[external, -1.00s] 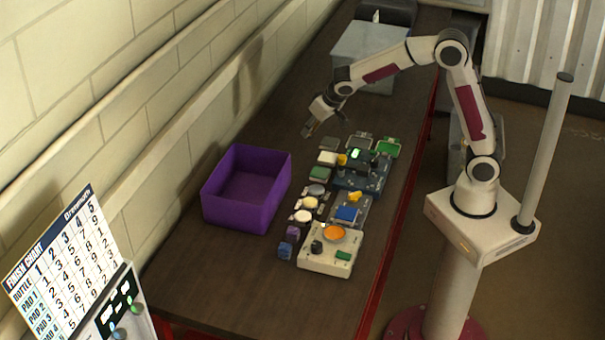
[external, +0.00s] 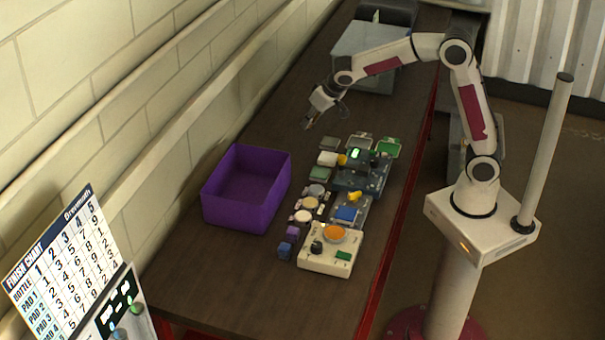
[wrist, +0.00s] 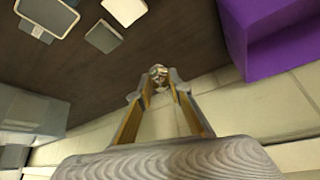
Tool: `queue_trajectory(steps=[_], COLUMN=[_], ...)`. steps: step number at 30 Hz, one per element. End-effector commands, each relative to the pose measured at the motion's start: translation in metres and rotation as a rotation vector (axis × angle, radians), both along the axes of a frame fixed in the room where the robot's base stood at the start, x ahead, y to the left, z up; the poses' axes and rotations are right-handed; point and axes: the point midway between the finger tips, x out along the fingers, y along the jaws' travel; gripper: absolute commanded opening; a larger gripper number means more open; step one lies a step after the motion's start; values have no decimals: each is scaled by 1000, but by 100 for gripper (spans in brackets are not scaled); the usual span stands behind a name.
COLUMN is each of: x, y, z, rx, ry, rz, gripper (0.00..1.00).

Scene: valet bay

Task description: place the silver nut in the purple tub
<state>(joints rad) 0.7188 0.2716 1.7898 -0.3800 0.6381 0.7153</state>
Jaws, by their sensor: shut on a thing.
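The purple tub (external: 236,207) stands on the bench by the wall, with an open top and an interior that looks empty. It also shows in the wrist view (wrist: 276,40) at the upper right. My gripper (external: 308,124) is in the air above the far part of the bench, beyond the tub and to its right. In the wrist view my gripper (wrist: 158,82) is shut on a small silvery piece, the silver nut (wrist: 158,71), held at the fingertips. The nut is too small to make out in the external view.
Several small pads, blocks and devices stand in rows right of the tub, including a cream box with an orange dial (external: 332,250) and a dark blue device (external: 362,176). A grey box (external: 365,55) stands at the far end. The block wall runs along the left.

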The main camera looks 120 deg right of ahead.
Motion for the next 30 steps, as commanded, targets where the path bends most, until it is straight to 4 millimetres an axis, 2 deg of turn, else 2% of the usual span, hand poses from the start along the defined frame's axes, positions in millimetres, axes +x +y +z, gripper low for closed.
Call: queue_trajectory(steps=[5, 14, 20, 30], x=[0, 39, 79, 162], y=[0, 4, 11, 39], z=[23, 25, 27, 26], rx=[0, 1, 1, 1], ry=[-2, 2, 3, 4], rz=[0, 62, 127, 270], gripper=[0, 0, 0, 0])
